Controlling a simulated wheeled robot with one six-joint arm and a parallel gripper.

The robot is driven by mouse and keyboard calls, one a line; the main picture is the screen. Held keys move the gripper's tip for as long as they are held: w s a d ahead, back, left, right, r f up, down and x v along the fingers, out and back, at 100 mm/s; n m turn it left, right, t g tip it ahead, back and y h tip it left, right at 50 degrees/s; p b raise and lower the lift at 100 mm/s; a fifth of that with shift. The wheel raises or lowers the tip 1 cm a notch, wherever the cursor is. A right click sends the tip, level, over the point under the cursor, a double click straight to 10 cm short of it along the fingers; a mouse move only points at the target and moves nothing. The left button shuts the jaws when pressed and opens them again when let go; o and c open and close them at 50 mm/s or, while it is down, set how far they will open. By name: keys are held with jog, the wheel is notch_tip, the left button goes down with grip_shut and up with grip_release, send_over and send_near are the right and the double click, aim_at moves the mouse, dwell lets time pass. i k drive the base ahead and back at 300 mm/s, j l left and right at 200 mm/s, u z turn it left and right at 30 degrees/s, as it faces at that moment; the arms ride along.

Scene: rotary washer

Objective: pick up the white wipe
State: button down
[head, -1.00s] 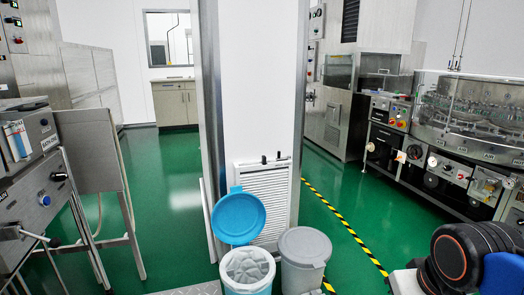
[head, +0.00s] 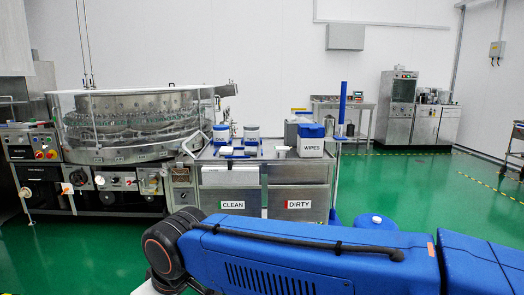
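A white box labelled WIPES (head: 311,147) with a blue lid stands on the right part of a steel cart (head: 264,172). A small flat white patch (head: 283,149) lies on the cart top just left of the box. It may be the white wipe, but it is too small to tell. My blue arm crosses the lower right of the head view, in front of the cart. My gripper is out of view, so its state and contents are hidden.
The cart front carries CLEAN (head: 232,205) and DIRTY (head: 298,205) labels. The rotary washer (head: 130,125) adjoins it at left. Green floor is open at right.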

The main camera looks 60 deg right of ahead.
aim_at(224, 150)
jog(key=z, duration=1.4)
